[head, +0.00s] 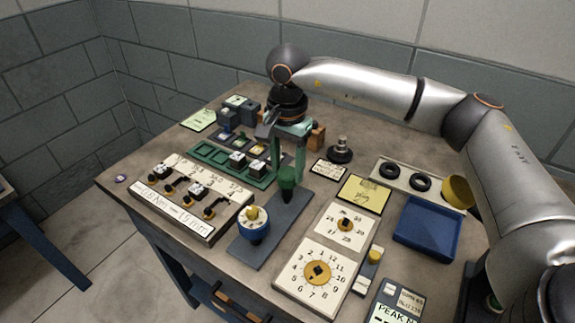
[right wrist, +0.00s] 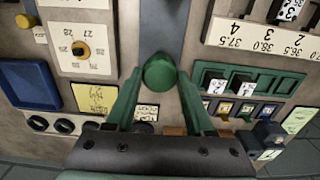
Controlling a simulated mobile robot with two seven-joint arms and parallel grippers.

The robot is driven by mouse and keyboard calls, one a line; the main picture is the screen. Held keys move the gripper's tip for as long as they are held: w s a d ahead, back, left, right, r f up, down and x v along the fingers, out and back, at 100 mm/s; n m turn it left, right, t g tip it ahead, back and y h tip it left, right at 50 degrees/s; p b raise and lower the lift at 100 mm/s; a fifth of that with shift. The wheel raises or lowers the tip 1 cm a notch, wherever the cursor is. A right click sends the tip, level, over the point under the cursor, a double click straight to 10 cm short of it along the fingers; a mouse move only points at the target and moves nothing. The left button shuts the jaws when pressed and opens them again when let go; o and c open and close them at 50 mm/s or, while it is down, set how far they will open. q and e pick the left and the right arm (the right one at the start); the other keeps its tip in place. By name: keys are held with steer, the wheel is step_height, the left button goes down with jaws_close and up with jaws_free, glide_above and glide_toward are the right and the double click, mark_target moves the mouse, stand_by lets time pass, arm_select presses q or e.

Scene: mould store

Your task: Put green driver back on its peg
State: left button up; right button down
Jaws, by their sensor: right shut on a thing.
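The green driver (head: 288,182) is between the fingertips of my right gripper (head: 287,168), which is shut on it. In the right wrist view its round green end (right wrist: 160,72) shows between the two teal fingers. It is over the far part of a dark grey plate (head: 272,232), which also shows as a strip in the right wrist view (right wrist: 162,28). I cannot tell whether the driver touches the plate. No bare peg is visible; the driver and fingers may hide it. My left gripper is not in view.
A blue cup-like piece with a yellow top (head: 253,226) stands at the plate's near end. A numbered board (head: 190,196) and green tray (head: 222,167) lie left. Dial cards (head: 311,283), a yellow note (head: 363,194) and a blue tray (head: 428,226) lie right.

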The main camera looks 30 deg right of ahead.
steer(key=shift+f+b, duration=0.8)
steer(key=shift+f, duration=0.25)
stand_by(0.6)
jaws_free()
stand_by(0.5)
steer(key=shift+r, duration=0.1)
steer(key=shift+r+p, duration=2.6)
steer(key=shift+r, duration=1.1)
steer(key=shift+f, duration=0.1)
